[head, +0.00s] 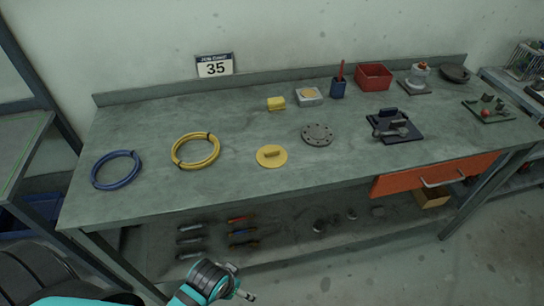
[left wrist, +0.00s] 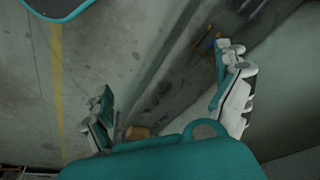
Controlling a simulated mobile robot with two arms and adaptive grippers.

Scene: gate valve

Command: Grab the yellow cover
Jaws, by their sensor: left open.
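The yellow cover (head: 271,157) is a round flat disc with a raised grip bar on top. It lies on the near middle of the grey-green workbench (head: 240,180) in the head view. My left gripper (head: 240,283) is at the bottom of the head view, in front of the bench's near edge and apart from the cover. In the left wrist view my left gripper (left wrist: 165,78) has its fingers spread wide with nothing between them. The cover does not show in the left wrist view. My right gripper is out of view.
A yellow hose coil (head: 196,151) and a blue one (head: 116,170) lie left of the cover. A grey flange (head: 318,134) lies to its right, a yellow block (head: 276,103) behind it. An orange drawer (head: 436,174) hangs under the bench's right side. Tools lie on the lower shelf.

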